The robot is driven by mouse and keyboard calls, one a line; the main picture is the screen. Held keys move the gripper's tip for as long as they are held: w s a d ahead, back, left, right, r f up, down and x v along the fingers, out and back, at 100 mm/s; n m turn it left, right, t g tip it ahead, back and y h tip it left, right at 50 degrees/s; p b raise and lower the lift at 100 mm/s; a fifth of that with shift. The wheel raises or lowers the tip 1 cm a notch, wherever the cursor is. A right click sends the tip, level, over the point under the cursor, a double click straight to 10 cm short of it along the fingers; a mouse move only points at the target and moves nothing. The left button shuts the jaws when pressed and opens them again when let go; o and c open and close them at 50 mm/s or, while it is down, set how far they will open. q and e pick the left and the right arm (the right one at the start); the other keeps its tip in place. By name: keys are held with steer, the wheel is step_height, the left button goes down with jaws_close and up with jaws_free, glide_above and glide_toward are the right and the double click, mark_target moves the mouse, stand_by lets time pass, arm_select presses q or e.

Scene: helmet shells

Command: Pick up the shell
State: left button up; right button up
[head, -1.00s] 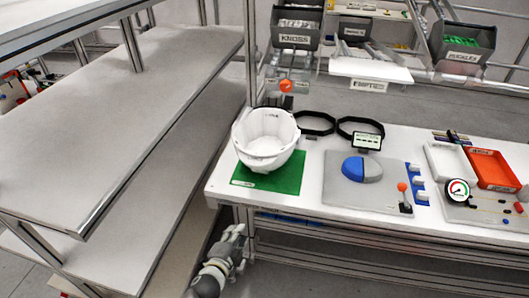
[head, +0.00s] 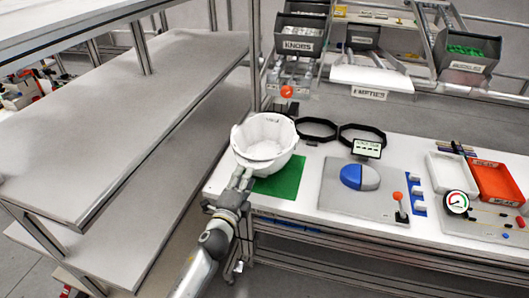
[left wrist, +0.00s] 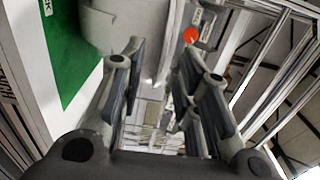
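The shell (head: 277,158) is a white, open bowl-like helmet shell at the table's left end, over a green mat (head: 284,182). In the head view my left gripper (head: 241,177) is at its near left side, with the fingertips overlapping its lower wall. In the left wrist view the two fingers (left wrist: 158,75) are apart, so the gripper is open. My right gripper is not in view.
Two black rings (head: 316,129) lie behind the shell. A grey board with a blue and grey dome (head: 360,176) is to the right, with a white tray (head: 452,176) and an orange tray (head: 500,180) beyond. Shelving (head: 120,110) stands close on the left.

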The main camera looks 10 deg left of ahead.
arm_select(q)
steer(key=shift+w+d+r, duration=0.15)
steer(key=shift+w, duration=2.2)
steer(key=shift+s, duration=0.1)
steer(key=shift+c, duration=0.3)
jaws_close()
steer(key=shift+r, duration=0.1)
